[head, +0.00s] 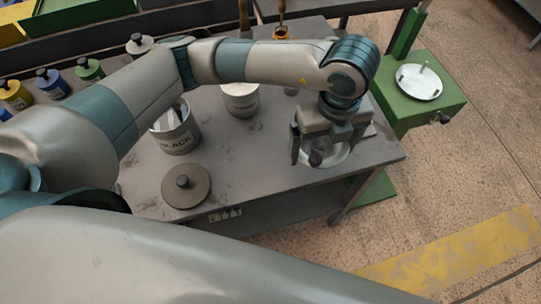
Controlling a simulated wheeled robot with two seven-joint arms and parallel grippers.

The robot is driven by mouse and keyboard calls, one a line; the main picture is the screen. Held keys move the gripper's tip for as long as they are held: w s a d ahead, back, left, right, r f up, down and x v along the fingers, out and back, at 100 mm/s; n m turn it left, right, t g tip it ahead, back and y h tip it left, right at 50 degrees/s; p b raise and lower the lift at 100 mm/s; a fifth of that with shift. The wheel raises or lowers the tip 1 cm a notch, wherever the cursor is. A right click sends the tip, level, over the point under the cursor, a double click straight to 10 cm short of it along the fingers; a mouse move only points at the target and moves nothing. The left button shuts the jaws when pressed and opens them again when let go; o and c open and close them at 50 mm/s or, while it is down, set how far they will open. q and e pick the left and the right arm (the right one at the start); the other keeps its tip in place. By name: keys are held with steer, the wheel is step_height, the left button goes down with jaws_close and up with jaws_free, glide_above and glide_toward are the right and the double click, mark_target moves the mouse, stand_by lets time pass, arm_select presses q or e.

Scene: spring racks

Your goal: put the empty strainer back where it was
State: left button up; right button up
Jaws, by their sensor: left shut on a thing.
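My left gripper (317,152) is over the right end of the grey table, pointing down. It is shut on a pale round thing with a dark knob, which looks like the strainer (337,154). The fingers and wrist hide much of it, so I cannot tell whether it touches the table or whether anything is in it. My right gripper is not in view.
The grey table (245,165) holds a labelled pot (177,138) with something pale inside, a brown knobbed lid (186,186) and a white-topped pot (240,98). Small colored bottles stand at left. A green stand (425,105) with a pale disc (419,82) is at right.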

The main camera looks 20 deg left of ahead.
arm_select(q)
steer(key=shift+s+d+n, duration=0.2)
steer(key=shift+d+n, duration=0.25)
steer(key=shift+n, duration=0.45)
steer(key=shift+a, duration=0.1)
steer(key=shift+a+f+p, duration=0.3)
steer(key=shift+a+p, duration=0.1)
steer(key=shift+a, duration=0.15)
steer(key=a+f+p, duration=0.1)
steer(key=a+f, duration=0.1)
steer(key=a, duration=0.1)
steer(key=a+f+p, duration=0.1)
steer(key=a+f, duration=0.1)
steer(key=a, duration=0.2)
steer(key=a+f+p, duration=0.2)
steer(key=a, duration=0.1)
steer(key=shift+w+a+f, duration=0.15)
steer(key=shift+w+a, duration=0.05)
steer(key=shift+w, duration=0.05)
